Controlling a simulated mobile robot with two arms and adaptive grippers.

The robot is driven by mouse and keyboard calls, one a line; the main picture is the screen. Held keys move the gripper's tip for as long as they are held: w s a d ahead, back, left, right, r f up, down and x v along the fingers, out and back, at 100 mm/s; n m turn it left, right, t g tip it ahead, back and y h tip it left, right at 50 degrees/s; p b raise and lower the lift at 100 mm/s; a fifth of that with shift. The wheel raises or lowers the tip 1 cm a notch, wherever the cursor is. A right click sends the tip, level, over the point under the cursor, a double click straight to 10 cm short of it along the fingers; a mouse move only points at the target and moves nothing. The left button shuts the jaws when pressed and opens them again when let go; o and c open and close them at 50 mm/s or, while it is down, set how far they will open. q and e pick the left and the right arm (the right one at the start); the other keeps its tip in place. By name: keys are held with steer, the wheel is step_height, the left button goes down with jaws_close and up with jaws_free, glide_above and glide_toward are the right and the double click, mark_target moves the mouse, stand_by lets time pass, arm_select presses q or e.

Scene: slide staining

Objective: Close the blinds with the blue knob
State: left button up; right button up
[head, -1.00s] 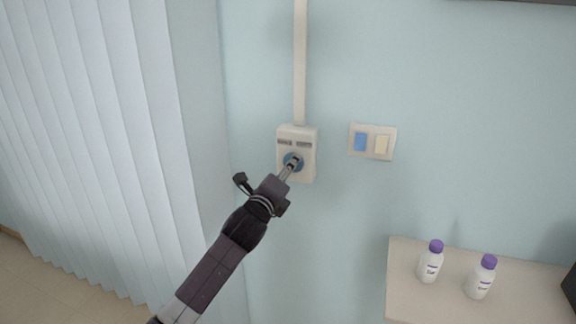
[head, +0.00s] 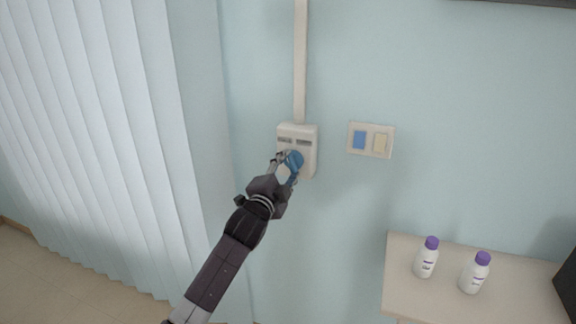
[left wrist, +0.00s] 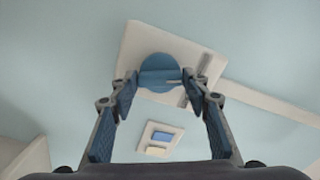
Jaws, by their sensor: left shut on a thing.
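The blue knob (head: 295,160) is on a white wall box (head: 309,146). My left gripper (head: 286,167) is at the knob, its fingers on either side. In the left wrist view the round knob (left wrist: 160,66) with its raised bar sits between the two fingertips (left wrist: 161,80), and the gripper is shut on it. The fingers hide part of the knob in the head view. The pale vertical blinds (head: 95,130) hang at the left, their slats overlapping. My right gripper is not in view.
A switch plate (head: 371,152) with a blue and a cream rocker is right of the box. Two white bottles with purple caps (head: 427,258) (head: 475,272) stand on a light counter (head: 405,295) at the lower right. A white conduit (head: 300,60) runs up from the box.

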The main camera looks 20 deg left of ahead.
arm_select(q)
steer(key=n+p, duration=0.1)
steer(key=n, duration=0.4)
steer(key=shift+f+n, duration=0.1)
steer(key=shift+n, duration=0.3)
steer(key=shift+n+p, duration=0.35)
steer(key=shift+n, duration=0.45)
steer(key=o, duration=1.2)
steer(key=shift+c, duration=0.2)
steer(key=s, duration=1.2)
steer(key=shift+a, duration=0.2)
